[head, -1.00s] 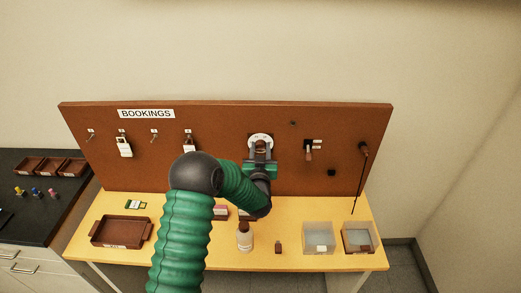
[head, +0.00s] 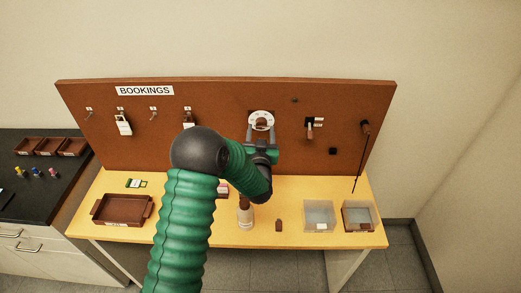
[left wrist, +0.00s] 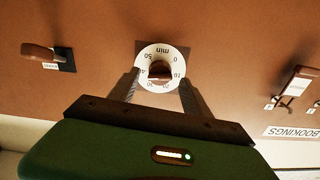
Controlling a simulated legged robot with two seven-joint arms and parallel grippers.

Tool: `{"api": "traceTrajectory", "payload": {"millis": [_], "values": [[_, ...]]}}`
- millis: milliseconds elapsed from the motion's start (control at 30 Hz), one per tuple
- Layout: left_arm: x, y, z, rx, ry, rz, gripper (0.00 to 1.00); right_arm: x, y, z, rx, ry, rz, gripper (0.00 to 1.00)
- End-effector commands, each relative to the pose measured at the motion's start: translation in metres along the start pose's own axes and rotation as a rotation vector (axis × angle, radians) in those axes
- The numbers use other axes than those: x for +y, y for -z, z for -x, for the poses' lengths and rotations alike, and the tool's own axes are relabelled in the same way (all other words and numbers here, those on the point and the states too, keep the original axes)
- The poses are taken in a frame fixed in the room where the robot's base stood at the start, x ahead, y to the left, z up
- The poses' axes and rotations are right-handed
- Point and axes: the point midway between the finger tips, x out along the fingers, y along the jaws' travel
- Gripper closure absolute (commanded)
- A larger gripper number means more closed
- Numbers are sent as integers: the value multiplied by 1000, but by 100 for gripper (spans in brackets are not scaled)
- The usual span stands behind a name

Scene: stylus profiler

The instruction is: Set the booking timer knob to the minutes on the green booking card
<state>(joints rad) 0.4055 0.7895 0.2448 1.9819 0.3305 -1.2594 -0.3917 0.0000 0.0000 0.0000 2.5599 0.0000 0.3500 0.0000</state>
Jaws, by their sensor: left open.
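The booking timer is a white dial (head: 261,117) on the brown board, with a brown knob at its middle. In the left wrist view the dial (left wrist: 150,52) shows upside down, with "min" and numbers such as 0, 10, 20 and 50. The knob (left wrist: 160,69) lies between my open left fingers (left wrist: 160,84); contact cannot be told, nor the exact setting. In the head view my left gripper (head: 262,134) is at the dial's lower edge. A green-and-white card (head: 136,183) lies on the yellow table at left; its writing is too small to read. My right gripper is out of view.
The board (head: 225,100) also carries padlocks on hooks, a lever switch (head: 314,126) right of the dial, and a hanging rod (head: 360,155). The table holds a brown tray (head: 121,224), a bottle (head: 245,215) and two clear bins (head: 319,216) at right.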

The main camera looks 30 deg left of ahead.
Motion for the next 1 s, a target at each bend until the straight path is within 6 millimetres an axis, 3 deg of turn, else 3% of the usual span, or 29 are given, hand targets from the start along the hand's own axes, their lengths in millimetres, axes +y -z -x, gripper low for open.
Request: {"api": "traceTrajectory", "payload": {"millis": [300, 500, 1000], "values": [[2, -4, 93, 0, -3, -2, 43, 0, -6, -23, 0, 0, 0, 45], [2, -3, 130, -1, -2, -1, 43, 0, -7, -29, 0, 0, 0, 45], [1, -2, 138, -1, 0, -1, 43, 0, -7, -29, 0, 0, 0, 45]]}}
